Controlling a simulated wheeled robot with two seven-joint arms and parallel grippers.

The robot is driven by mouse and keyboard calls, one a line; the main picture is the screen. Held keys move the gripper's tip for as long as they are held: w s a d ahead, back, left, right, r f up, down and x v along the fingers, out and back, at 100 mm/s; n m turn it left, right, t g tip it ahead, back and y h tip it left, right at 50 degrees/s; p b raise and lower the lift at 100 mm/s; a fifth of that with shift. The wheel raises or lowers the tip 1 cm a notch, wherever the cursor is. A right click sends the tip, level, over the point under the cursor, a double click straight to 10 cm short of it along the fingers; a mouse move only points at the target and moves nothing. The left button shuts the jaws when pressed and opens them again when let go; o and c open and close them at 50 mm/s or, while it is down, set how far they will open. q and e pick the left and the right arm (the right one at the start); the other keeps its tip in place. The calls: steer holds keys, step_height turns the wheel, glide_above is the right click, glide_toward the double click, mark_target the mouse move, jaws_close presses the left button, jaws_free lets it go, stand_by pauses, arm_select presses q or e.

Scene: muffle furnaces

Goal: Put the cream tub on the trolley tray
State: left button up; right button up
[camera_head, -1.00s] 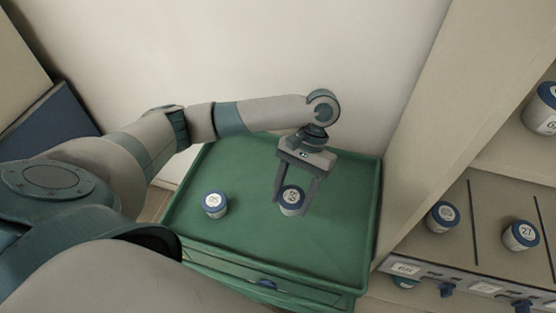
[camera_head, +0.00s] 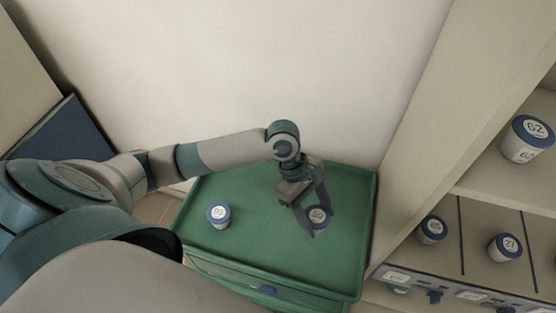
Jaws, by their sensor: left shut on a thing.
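A cream tub (camera_head: 319,224) with a blue-rimmed lid and a number label is at the fingers of my left gripper (camera_head: 313,213). The gripper is shut on it, over the right half of the green trolley tray (camera_head: 265,247). I cannot tell whether the tub touches the tray surface. A second cream tub (camera_head: 218,218) with a blue-rimmed lid stands upright on the tray to the left, apart from the gripper. My right gripper is not in view.
A shelf unit at the right holds a larger tub (camera_head: 526,140) above and tubs (camera_head: 431,229) and (camera_head: 505,247) in divided lanes below. A pale wall (camera_head: 260,70) stands behind the tray. The tray's front middle is clear.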

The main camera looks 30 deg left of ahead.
mark_target(319, 225)
arm_select(q)
steer(key=shift+w+d+r+n+t+p, duration=0.1)
steer(key=shift+d+r+n+t+p, duration=0.1)
steer(key=shift+r+n+t, duration=0.35)
steer(key=shift+w+d+r+n+t+p, duration=0.15)
steer(key=shift+r+n, duration=0.1)
steer(key=shift+n, duration=0.5)
steer(key=shift+f, duration=0.1)
steer(key=shift+f+p, duration=0.55)
steer(key=shift+f, duration=2.3)
steer(key=shift+f+p, duration=0.4)
steer(key=shift+f, duration=1.7)
steer(key=o, duration=1.1)
steer(key=shift+f, duration=0.1)
steer(key=shift+o, duration=0.2)
